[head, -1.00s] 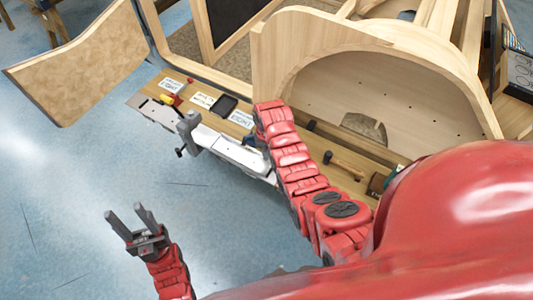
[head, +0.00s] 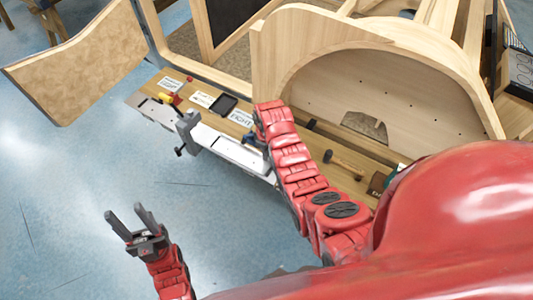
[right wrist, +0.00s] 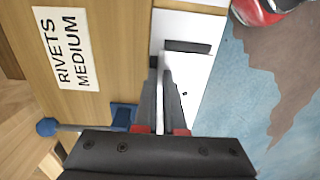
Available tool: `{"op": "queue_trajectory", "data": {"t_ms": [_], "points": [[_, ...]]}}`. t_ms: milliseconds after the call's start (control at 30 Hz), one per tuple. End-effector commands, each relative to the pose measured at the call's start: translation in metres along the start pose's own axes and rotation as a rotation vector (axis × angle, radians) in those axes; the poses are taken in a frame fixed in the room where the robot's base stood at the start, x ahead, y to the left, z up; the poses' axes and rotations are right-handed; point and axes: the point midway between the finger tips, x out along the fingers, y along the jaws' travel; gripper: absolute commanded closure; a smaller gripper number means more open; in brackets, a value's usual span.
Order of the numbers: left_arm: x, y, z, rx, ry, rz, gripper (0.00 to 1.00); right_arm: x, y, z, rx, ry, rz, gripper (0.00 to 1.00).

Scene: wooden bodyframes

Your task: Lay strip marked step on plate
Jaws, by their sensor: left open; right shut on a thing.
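My left gripper (head: 128,212) is open and empty above the blue floor, left of the bench. My right gripper (right wrist: 162,88) shows in the right wrist view, shut on a thin pale edge between its fingers. I cannot read any mark on it, so I cannot tell if it is the strip marked step. A white plate (right wrist: 198,72) with a dark slot lies under and beside the fingers. A long pale metal plate (head: 240,153) runs along the bench's front edge in the head view. My red right arm hides the right gripper there.
A wooden bench (head: 140,92) holds cards, a dark tablet (head: 223,105) and a hammer (head: 345,160). A grey clamp (head: 187,128) stands at its front edge. A "RIVETS MEDIUM" card (right wrist: 66,50) lies left of the right gripper. A curved wooden frame (head: 280,45) rises behind. The floor in front is clear.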

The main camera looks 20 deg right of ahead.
Motion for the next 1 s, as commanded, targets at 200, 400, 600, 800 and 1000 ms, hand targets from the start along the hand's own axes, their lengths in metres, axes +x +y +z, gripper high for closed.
{"op": "queue_trajectory", "data": {"t_ms": [200,400,600,800,1000], "points": [[-0.0033,0.0001,0.0005,0.0,0.0,0.0,0.5,0.0035,0.0003,-0.0006,0.0,0.002,0.001,1.0],[-0.0033,0.0002,0.0005,0.0,0.0,0.0,0.5,0.0037,0.0002,-0.0005,0.0,0.001,0.001,1.0],[-0.0033,0.0002,0.0006,0.0,0.0,0.0,0.5,0.0038,0.0001,-0.0004,0.0,0.001,0.0,0.73],[-0.0033,0.0002,0.0006,0.0,0.0,0.0,0.5,0.004,0.0001,-0.0002,0.0,0.0,0.0,0.58],[-0.0039,0.0002,0.0007,0.0,0.0,0.0,0.5,0.0037,0.0002,0.0,0.0,0.0,0.0,0.58]]}}
